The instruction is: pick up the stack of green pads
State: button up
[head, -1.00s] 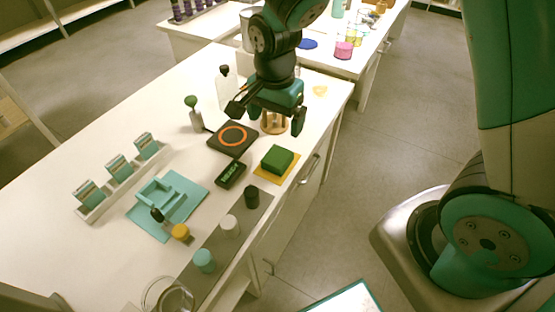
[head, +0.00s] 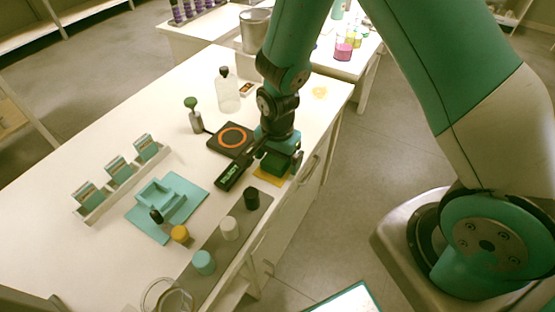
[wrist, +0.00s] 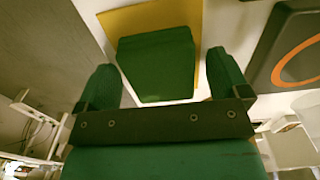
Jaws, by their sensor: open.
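The stack of green pads (wrist: 157,64) lies on a yellow square mat (wrist: 150,17) in the wrist view. In the head view the green pads (head: 270,174) are mostly hidden under my gripper, and a strip of the yellow mat (head: 268,182) shows at the near edge. My gripper (wrist: 165,84) is open, with one green finger on each side of the stack in the wrist view. In the head view my gripper (head: 277,162) is low over the pads. I cannot tell whether the fingers touch the pads.
A black scale with an orange ring (head: 231,138) and a small black display (head: 231,173) stand just left of my gripper. A grey strip with a black-capped jar (head: 251,198) lies nearer. The table's right edge is close.

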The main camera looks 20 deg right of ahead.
jog(key=c, duration=1)
jog(key=shift+r, duration=0.1)
notch_tip(320, 180, up, 20)
jog(key=p, duration=0.1)
jog(key=shift+o, duration=0.3)
